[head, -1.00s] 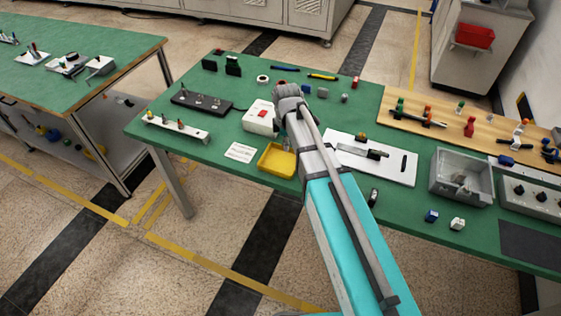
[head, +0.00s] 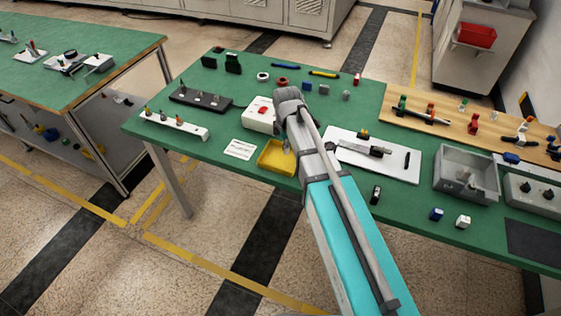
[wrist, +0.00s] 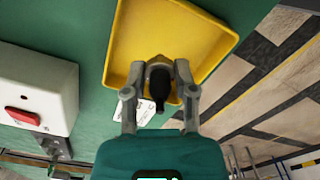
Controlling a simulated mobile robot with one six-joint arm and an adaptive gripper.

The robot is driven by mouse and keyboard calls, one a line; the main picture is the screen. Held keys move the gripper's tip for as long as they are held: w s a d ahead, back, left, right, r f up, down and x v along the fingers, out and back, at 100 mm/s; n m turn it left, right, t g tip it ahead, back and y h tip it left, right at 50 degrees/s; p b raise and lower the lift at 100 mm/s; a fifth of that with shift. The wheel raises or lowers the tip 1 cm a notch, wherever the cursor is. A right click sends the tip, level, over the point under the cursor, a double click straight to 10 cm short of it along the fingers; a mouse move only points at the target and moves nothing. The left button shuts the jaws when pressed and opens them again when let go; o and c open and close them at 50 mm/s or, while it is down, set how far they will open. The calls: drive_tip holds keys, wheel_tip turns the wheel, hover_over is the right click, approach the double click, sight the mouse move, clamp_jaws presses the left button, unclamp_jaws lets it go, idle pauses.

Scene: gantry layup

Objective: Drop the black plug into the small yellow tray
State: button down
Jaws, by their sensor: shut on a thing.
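The small yellow tray (head: 270,158) lies near the front edge of the green table, and in the wrist view its yellow floor and rim (wrist: 180,30) fill the upper middle. My gripper (wrist: 159,68) is shut on the black plug (wrist: 158,88). The plug appears in front of the tray's near part in the wrist view; its height above the tray is hard to judge. In the head view my gripper (head: 287,148) is at the tray's right side, and my arm hides part of it and the plug.
A white box with a red button (head: 260,115) stands just behind the tray, also seen in the wrist view (wrist: 35,95). A white card (head: 240,149) lies left of the tray. A white board (head: 390,160) lies to the right. The table's front edge is close to the tray.

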drive_tip(key=shift+f+b, duration=1.15)
drive_tip(key=shift+f, duration=0.35)
drive_tip(key=shift+c, duration=1.7)
unclamp_jaws()
drive_tip(key=shift+s, duration=0.1)
drive_tip(key=shift+r, duration=0.15)
